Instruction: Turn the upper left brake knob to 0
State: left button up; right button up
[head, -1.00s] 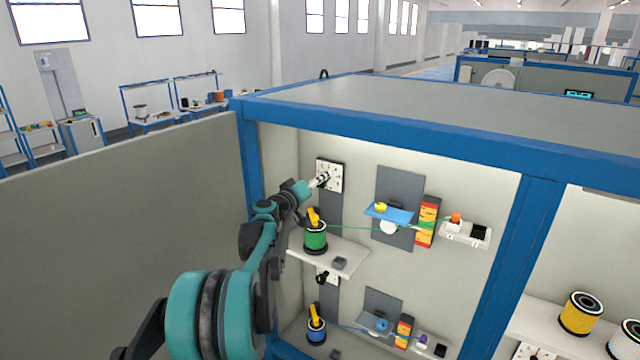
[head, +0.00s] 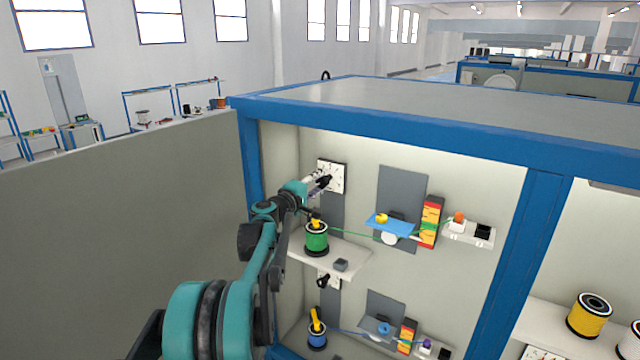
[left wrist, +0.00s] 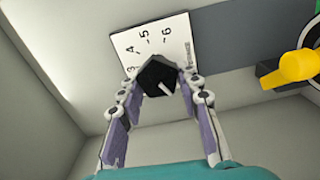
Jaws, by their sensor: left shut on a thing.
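The upper left brake knob (left wrist: 160,75) is black with a short white mark, in front of a white dial plate (left wrist: 178,38). Numerals 3 to 6 show on the plate; the rest is hidden. In the left wrist view the mark slants to the lower right; I cannot tell which number it stands at. In the head view the dial plate (head: 333,170) is on the upper left of the back panel. My left gripper (head: 320,183) is at the dial, its two fingers on either side of the knob, shut on it. My right gripper is not in view.
A green spool (head: 316,240) with a yellow part stands on a shelf (head: 350,253) just below my left gripper. A blue plate (head: 388,224) and a red-yellow block (head: 431,220) are to the right. A blue cabinet post (head: 250,160) and grey partition (head: 120,220) flank the arm.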

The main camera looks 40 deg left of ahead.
pick_arm(q)
jog(key=shift+f+n, duration=0.1)
jog(key=shift+n, duration=0.3)
jog(key=o, duration=1.1)
jog(key=shift+o, duration=0.2)
jog(key=s+d, duration=0.1)
jog(key=s, duration=1.1)
jog(key=shift+d, duration=0.15)
